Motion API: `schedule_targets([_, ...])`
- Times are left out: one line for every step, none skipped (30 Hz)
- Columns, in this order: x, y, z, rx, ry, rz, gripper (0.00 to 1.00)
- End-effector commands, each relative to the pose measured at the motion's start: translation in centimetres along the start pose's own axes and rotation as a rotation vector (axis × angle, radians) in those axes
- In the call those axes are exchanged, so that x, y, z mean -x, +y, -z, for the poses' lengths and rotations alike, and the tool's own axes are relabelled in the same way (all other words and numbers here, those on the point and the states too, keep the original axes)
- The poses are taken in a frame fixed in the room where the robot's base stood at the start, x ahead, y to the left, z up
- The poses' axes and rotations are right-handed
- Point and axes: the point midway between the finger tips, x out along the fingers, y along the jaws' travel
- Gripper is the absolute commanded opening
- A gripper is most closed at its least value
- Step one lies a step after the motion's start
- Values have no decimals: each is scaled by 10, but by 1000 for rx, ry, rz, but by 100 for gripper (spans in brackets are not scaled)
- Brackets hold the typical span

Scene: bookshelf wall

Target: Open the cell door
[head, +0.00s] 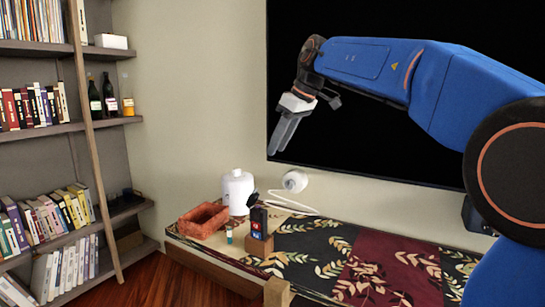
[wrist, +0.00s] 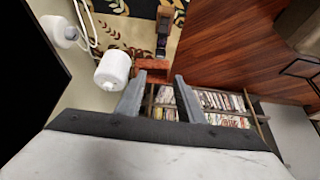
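No door that I can name as the cell door is plain in either view. My gripper (head: 287,132) hangs in front of the black screen in the head view, well above the low bench. In the wrist view my gripper (wrist: 158,97) has its two grey fingers apart, with nothing held between them. A black device (head: 258,222) with red and blue marks stands at a small wooden block on the bench. It also shows near the top of the wrist view (wrist: 163,28). A reddish-brown open box (head: 203,221) lies left of it.
A white jar (head: 238,192) stands behind the box. A white round fitting (head: 295,180) with a cable sits by the wall. A patterned cloth (head: 375,262) covers the bench. A bookshelf (head: 95,150) fills the left side. The large black screen (head: 400,140) is close behind my arm.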

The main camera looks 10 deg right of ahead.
Motion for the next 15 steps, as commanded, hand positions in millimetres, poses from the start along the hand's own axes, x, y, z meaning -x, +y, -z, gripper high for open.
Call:
schedule_targets([4, 0, 0, 0, 1, -1, 34])
schedule_targets([6, 0, 0, 0, 0, 0, 34])
schedule_targets([8, 0, 0, 0, 0, 1, 34])
schedule_targets([9, 0, 0, 0, -1, 1, 34])
schedule_targets([10, 0, 0, 0, -1, 1, 34])
schedule_targets([11, 0, 0, 0, -1, 1, 34])
schedule_targets([11, 0, 0, 0, -1, 1, 34])
schedule_targets([11, 0, 0, 0, -1, 1, 34])
schedule_targets([12, 0, 0, 0, -1, 1, 34])
schedule_targets([12, 0, 0, 0, -1, 1, 34])
schedule_targets([11, 0, 0, 0, -1, 1, 34])
schedule_targets([11, 0, 0, 0, -1, 1, 34])
schedule_targets([11, 0, 0, 0, -1, 1, 34])
schedule_targets([11, 0, 0, 0, 0, 1, 30])
schedule_targets([11, -1, 0, 0, 2, 1, 20])
